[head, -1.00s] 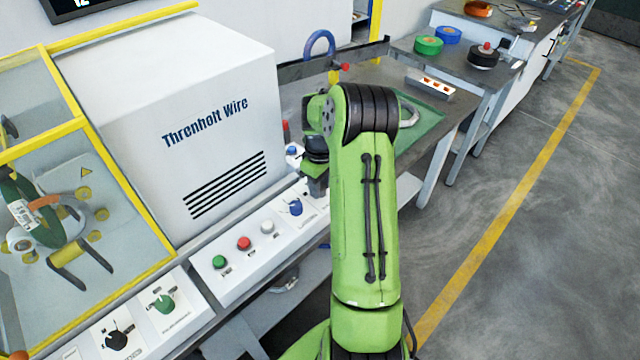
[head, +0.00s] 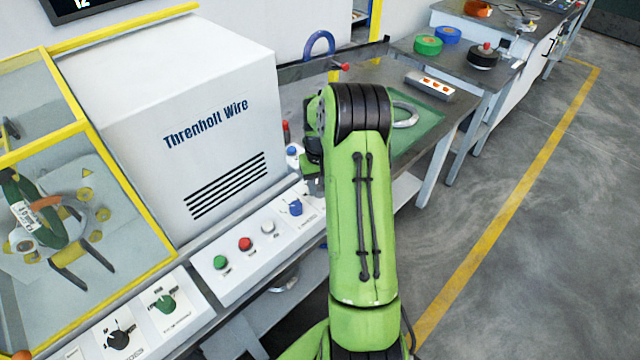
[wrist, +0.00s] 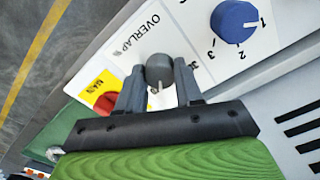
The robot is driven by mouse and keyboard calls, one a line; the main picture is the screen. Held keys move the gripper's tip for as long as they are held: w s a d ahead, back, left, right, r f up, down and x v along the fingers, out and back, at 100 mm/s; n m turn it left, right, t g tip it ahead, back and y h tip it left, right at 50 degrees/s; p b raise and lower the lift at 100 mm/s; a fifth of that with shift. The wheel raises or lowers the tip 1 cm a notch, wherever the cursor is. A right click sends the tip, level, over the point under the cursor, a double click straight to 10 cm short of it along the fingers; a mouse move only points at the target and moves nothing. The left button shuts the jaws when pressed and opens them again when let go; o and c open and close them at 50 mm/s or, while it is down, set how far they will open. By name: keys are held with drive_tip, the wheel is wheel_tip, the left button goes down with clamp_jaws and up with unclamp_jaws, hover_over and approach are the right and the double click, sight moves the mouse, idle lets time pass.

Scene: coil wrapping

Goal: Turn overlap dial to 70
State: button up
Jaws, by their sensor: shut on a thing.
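The overlap dial (wrist: 159,68) is a small dark grey knob on the white panel, labelled "OVERLAP %". A light pointer line on it points toward the bottom of the wrist view. A printed "30" shows to its right; most of the scale is hidden by the fingers, so I cannot read the setting. My gripper (wrist: 160,74) is shut on the dial, one finger at each side. In the head view the dial and fingertips are hidden behind my green arm.
A blue knob (wrist: 236,21) marked 1, 2, 3 sits close beside the dial. A red button (wrist: 107,101) on a yellow plate lies on the other side. The white machine housing (head: 190,110) rises behind the panel. A glass guard with a yellow frame (head: 118,185) stands left.

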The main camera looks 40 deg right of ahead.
sight(319, 187)
drive_tip(key=m, duration=0.4)
drive_tip(key=shift+m, duration=0.3)
idle(0.5)
drive_tip(key=o, duration=1)
drive_tip(key=shift+o, duration=0.2)
wheel_tip(319, 187, up, 16)
drive_tip(key=p, duration=0.3)
